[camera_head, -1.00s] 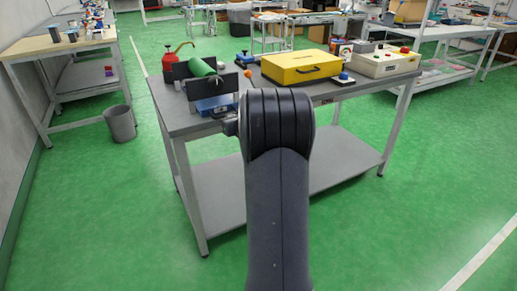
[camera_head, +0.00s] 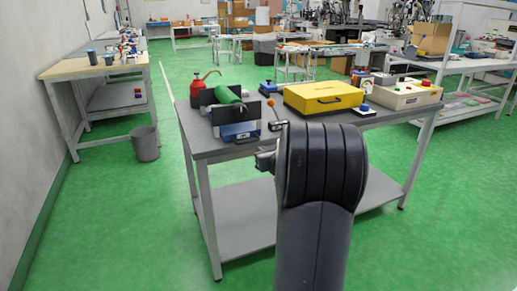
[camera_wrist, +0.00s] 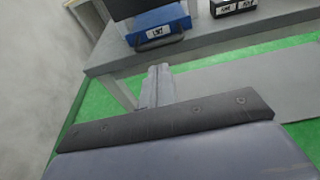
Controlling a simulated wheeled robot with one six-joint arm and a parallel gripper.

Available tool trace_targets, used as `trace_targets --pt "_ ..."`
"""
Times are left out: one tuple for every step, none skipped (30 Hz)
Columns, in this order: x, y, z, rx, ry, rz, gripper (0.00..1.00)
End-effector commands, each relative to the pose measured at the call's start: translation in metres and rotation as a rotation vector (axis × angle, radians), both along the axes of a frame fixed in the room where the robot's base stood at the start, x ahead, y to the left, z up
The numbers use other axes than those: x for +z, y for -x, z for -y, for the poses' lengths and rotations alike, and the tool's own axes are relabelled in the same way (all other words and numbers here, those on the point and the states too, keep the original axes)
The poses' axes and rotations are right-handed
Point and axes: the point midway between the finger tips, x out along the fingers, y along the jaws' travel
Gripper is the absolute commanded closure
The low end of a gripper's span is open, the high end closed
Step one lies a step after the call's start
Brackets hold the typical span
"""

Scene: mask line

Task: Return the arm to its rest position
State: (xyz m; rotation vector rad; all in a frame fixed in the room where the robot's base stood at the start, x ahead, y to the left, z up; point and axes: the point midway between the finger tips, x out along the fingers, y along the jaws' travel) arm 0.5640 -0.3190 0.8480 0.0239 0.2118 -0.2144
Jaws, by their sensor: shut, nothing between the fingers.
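My dark grey arm (camera_head: 318,215) stands upright in front of the grey workbench (camera_head: 225,150) in the head view, with its rounded joint near the bench's front edge. My gripper is mostly hidden behind the arm there; a small metal part shows at the joint's left. In the wrist view my gripper (camera_wrist: 158,75) is shut and empty, pointing toward the bench's front edge. A blue case with a white label (camera_wrist: 158,27) sits on the bench beyond the fingertips, with a visible gap between.
The bench holds a yellow case (camera_head: 322,97), a green roll (camera_head: 228,96), a red pump can (camera_head: 198,92) and a control box with buttons (camera_head: 400,94). A grey bin (camera_head: 145,143) stands on the floor at left.

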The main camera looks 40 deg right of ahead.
Motion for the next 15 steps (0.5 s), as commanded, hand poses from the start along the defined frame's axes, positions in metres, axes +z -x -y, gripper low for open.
trace_targets --pt "0.004 0.011 -0.002 -0.002 0.001 0.000 1.00" --pt "0.005 0.016 -0.003 -0.002 0.001 0.000 1.00" --pt "0.006 0.022 -0.004 -0.002 0.001 0.000 1.00" --pt "0.007 0.026 -0.005 -0.002 0.001 0.000 1.00" --pt "0.007 0.030 -0.006 -0.002 0.001 -0.001 1.00" --pt "0.009 0.034 -0.007 -0.002 0.001 0.000 1.00" --pt "0.009 0.037 -0.008 -0.001 0.001 0.000 1.00" --pt "0.009 0.039 -0.008 -0.001 0.000 -0.001 1.00" --pt "0.009 0.042 -0.009 -0.001 0.000 -0.001 1.00" --pt "0.010 0.043 -0.009 -0.001 0.001 -0.001 1.00" --pt "0.010 0.044 -0.009 0.000 0.001 0.000 1.00" --pt "0.010 0.045 -0.010 0.000 0.001 -0.001 1.00" --pt "0.010 0.046 -0.010 0.000 0.001 -0.001 1.00" --pt "0.010 0.046 -0.010 0.000 0.001 -0.001 1.00" --pt "0.010 0.046 -0.010 0.000 0.001 -0.001 1.00"
